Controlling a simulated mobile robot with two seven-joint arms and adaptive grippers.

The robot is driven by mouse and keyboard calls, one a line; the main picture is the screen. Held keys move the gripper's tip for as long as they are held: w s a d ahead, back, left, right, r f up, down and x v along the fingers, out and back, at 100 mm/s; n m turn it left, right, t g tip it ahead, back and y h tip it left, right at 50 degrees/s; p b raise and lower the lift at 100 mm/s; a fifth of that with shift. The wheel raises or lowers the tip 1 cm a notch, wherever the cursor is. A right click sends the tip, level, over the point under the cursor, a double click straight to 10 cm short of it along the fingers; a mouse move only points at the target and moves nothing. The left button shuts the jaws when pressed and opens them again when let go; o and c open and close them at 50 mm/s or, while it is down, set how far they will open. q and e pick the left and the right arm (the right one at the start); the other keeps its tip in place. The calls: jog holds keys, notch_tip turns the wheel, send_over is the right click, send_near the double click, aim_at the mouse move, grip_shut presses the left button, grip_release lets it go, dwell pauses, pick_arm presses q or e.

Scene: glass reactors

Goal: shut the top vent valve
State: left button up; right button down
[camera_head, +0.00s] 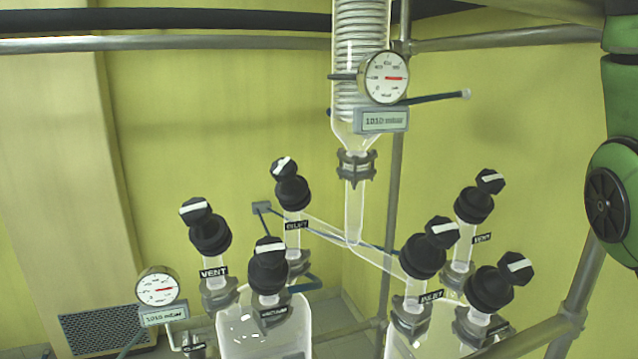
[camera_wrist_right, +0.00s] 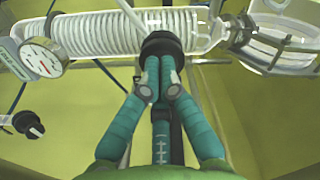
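In the right wrist view, a black valve knob (camera_wrist_right: 162,42) sits in front of a glass condenser with a white coil, near the top middle of the picture. I take it to be the top vent valve, but I see no label on it. My right gripper (camera_wrist_right: 160,68) has its teal fingers close together at the knob, and they appear shut on its handle. The handle between the fingertips is mostly hidden. The head view does not show this knob or either gripper. Only a green link of my right arm shows there, at the right edge.
The coiled condenser (camera_head: 360,50) hangs at the top of the head view, with a round gauge (camera_head: 385,77) reading about 1010 mbar. Below are several black-knobbed valves, including one labelled VENT (camera_head: 210,232). Metal frame bars (camera_head: 180,44) cross behind. A second gauge (camera_head: 157,288) is lower left.

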jog(key=shift+f, duration=0.1)
jog(key=shift+s, duration=0.1)
jog(key=b+v, duration=0.2)
jog(key=v, duration=0.4)
jog(key=shift+b, duration=0.4)
jog(key=shift+a, duration=0.15)
